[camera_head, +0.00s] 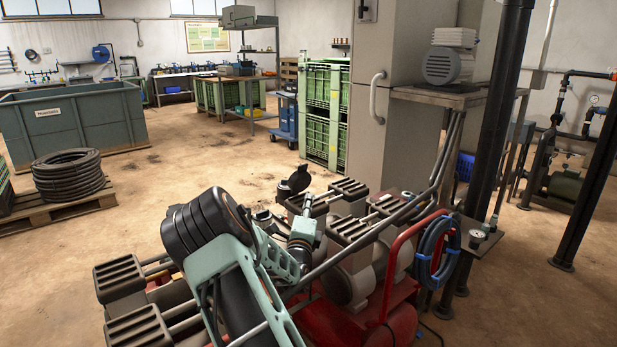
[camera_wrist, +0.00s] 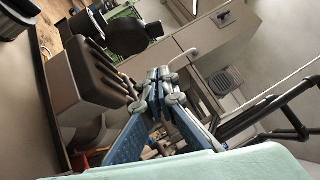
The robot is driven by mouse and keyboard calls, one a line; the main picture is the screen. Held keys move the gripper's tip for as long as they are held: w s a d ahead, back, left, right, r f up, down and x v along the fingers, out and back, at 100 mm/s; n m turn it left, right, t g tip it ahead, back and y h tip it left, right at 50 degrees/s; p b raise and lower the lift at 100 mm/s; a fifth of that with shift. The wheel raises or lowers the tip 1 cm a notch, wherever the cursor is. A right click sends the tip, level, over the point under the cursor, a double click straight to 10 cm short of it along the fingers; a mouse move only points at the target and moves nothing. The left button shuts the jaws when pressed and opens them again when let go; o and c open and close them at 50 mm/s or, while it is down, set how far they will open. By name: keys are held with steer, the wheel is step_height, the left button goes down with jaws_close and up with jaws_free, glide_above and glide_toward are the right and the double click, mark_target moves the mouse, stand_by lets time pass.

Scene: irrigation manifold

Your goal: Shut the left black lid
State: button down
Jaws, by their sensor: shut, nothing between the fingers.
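A black round lid (camera_head: 299,179) stands raised at the far end of the manifold, beyond my arm in the head view. It also shows in the wrist view as a dark disc (camera_wrist: 127,37), tilted up and apart from my fingers. I cannot tell for sure whether this is the left one of several lids. My gripper (camera_head: 303,230) is on the near side of the lid in the head view, over the manifold. In the wrist view my gripper (camera_wrist: 160,82) has its fingertips together with nothing between them. My arm hides part of the manifold.
Ribbed dark grey blocks (camera_head: 348,187) with pale rods stand around my gripper. A red frame (camera_head: 400,250) with a coiled blue hose (camera_head: 437,250) is to the right. A grey cabinet (camera_head: 375,130) stands behind. Open floor lies to the left.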

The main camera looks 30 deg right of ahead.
steer(key=b, duration=0.2)
glide_toward(307, 168)
steer(key=d, duration=0.3)
steer(key=shift+d+f, duration=0.15)
steer(key=shift+d, duration=0.15)
steer(key=w, duration=0.1)
steer(key=w+r+b, duration=0.1)
steer(key=w, duration=0.1)
steer(key=shift+w+r, duration=0.1)
steer(key=shift+w, duration=0.25)
steer(key=shift+w+a+r, duration=0.1)
steer(key=shift+w+r, duration=0.05)
steer(key=shift+w, duration=0.2)
